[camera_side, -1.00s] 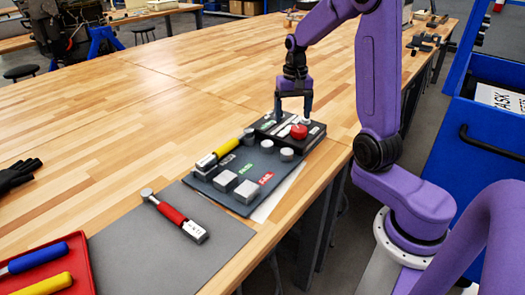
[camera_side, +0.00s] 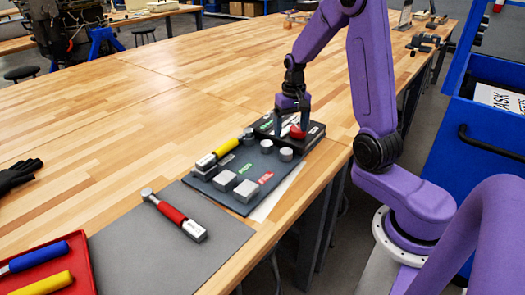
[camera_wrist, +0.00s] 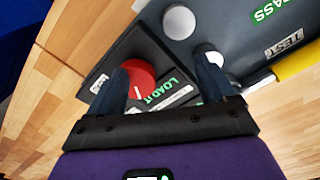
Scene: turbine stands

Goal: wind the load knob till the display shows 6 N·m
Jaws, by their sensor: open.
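The red load knob (camera_side: 298,131) sits on a dark box (camera_side: 316,138) at the far end of the grey panel. In the wrist view the knob (camera_wrist: 140,75) has a white mark, with a green "LOAD" label beside it. My gripper (camera_side: 291,133) is open and low over the box, one finger in front of part of the knob. In the wrist view my gripper (camera_wrist: 161,66) has its left finger overlapping the knob's edge and its right finger by a grey round knob (camera_wrist: 208,54). I cannot tell whether the fingers touch anything. No display reading is legible.
The grey panel (camera_side: 240,199) carries grey blocks, several round grey pieces, and a yellow-handled tool (camera_side: 218,152). A red-handled tool (camera_side: 175,214) lies on a grey mat (camera_side: 130,250). A red tray (camera_side: 75,245) is at the lower left. The table behind the panel is clear.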

